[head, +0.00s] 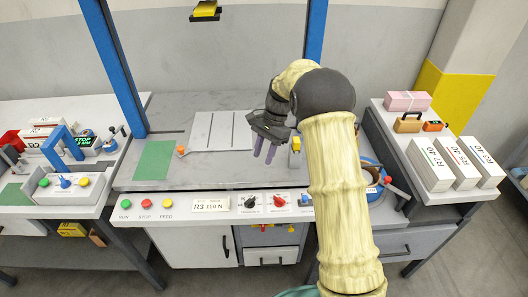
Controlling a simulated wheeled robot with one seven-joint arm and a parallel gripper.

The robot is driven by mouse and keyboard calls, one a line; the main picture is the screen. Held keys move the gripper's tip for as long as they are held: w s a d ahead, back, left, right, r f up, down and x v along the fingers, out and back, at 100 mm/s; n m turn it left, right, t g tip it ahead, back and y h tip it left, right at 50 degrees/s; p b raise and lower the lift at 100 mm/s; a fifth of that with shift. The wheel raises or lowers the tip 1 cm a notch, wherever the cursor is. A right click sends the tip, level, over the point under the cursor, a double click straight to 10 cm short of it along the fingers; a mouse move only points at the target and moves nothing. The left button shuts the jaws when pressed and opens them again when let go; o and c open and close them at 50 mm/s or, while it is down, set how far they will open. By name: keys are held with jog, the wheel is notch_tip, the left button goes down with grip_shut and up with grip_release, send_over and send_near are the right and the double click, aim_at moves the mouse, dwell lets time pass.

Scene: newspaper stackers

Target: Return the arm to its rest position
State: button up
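My arm (338,165) rises from the bottom of the head view, in pale yellow ribbed sleeves with a dark joint. It bends over to the left at the top. My gripper (265,152) hangs above the middle of the grey workbench (215,180) with its purple-grey fingers pointing down. The fingers show a gap between them, and nothing is visible in it. The gripper is to the right of a white slotted plate (210,131). My arm hides part of the bench's right side.
A blue-posted frame (113,65) stands over the bench. A control strip (180,207) with buttons and knobs runs along the front. A green mat (154,160) lies left. A right side table (395,135) holds white labelled stacks (455,160); a left table (30,211) holds a control box.

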jog(key=shift+r, duration=0.25)
dwell(0.3)
jog(key=s+d+r+n+t+h, duration=0.1)
jog(key=s+d+n+t, duration=0.1)
jog(key=s, duration=0.6)
jog(key=s+d+r+n+t+h+p, duration=0.1)
jog(key=s+d+n, duration=0.3)
jog(key=s, duration=0.4)
jog(key=s+d+r+n+t+h+p, duration=0.1)
jog(key=s+d+r+n+t, duration=0.1)
jog(key=s, duration=0.5)
jog(key=shift+s+d+r+n+t, duration=0.35)
jog(key=shift+d+r+n, duration=0.35)
jog(key=shift+d, duration=0.25)
